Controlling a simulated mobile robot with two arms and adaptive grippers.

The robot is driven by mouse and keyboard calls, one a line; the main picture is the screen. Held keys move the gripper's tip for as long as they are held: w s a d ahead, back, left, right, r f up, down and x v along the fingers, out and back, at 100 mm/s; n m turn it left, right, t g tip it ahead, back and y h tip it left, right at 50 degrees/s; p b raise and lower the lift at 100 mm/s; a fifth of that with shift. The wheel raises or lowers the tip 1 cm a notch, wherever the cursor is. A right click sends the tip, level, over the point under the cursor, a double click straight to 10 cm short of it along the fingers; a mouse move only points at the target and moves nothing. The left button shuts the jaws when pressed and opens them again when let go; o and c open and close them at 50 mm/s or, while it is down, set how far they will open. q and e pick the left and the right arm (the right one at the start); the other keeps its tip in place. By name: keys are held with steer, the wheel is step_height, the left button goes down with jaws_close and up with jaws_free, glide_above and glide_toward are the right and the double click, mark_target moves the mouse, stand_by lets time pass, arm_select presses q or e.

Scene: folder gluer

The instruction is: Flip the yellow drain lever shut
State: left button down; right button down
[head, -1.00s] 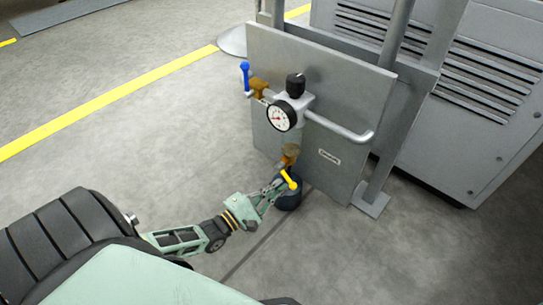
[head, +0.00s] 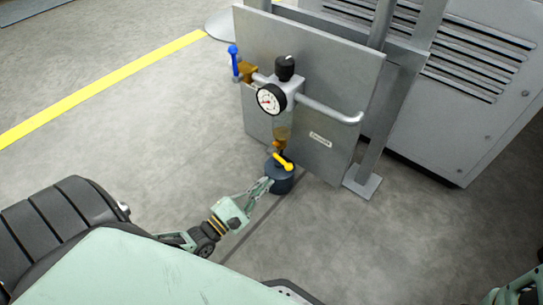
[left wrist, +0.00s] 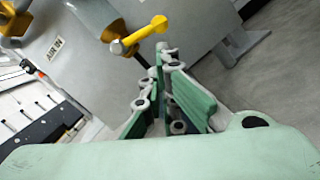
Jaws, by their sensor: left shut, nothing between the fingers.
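The yellow drain lever (head: 284,163) sits below the amber-brown bowl (head: 282,135) on the front of the grey panel. In the head view it slants down to the right. In the left wrist view the lever (left wrist: 142,36) sticks out sideways from its pivot, up to the right. My left gripper (head: 268,183) is shut and empty, just below and left of the lever. In the left wrist view its fingertips (left wrist: 165,52) are close under the lever's free end; I cannot tell if they touch. Only a bit of my right arm shows at the lower right.
A dark round container (head: 280,184) stands on the floor under the lever. Above are a pressure gauge (head: 271,99), a black knob (head: 285,66), a blue lever (head: 233,60) and a pipe (head: 328,108). A vented cabinet (head: 470,110) stands behind.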

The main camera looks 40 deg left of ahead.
arm_select(q)
steer(key=r+v, duration=0.1)
steer(key=v, duration=0.5)
steer(key=shift+s+f, duration=0.45)
steer(key=shift+f, duration=0.1)
